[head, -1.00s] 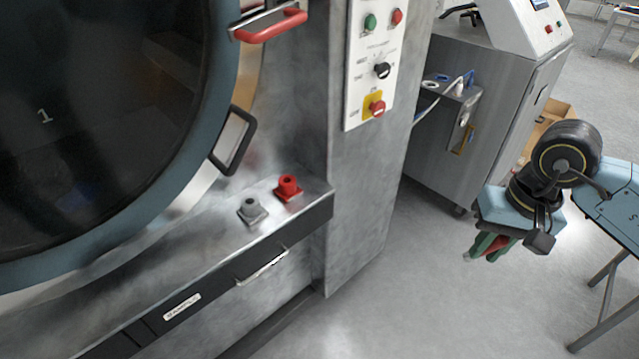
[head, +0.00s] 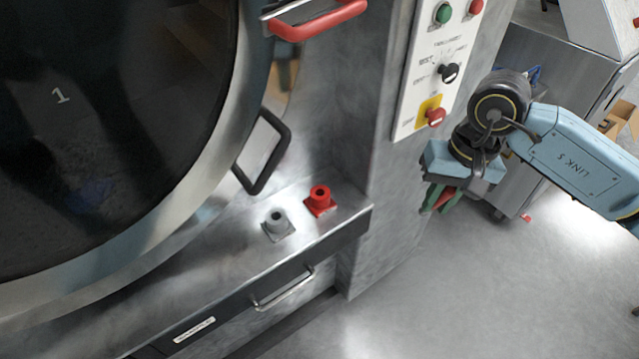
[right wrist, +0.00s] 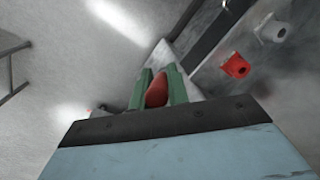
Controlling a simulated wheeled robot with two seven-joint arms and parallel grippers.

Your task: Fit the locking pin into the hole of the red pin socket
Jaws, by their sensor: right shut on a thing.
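The red pin socket (head: 320,199) stands upright on the steel ledge below the round door, its round hole facing up. It also shows in the right wrist view (right wrist: 235,66). My right gripper (head: 436,205) is in the air to the right of the ledge, apart from the socket. Its green fingers (right wrist: 159,88) are shut on a red thing (right wrist: 157,91), likely the locking pin; only its red part shows between them. The pin's far end is hidden. My left gripper is not in view.
A grey socket (head: 277,222) stands beside the red one on the ledge (head: 215,262). A black door handle (head: 262,152) and the control panel (head: 437,70) rise behind. A drawer handle (head: 284,288) juts from the ledge front. Open floor lies at the right.

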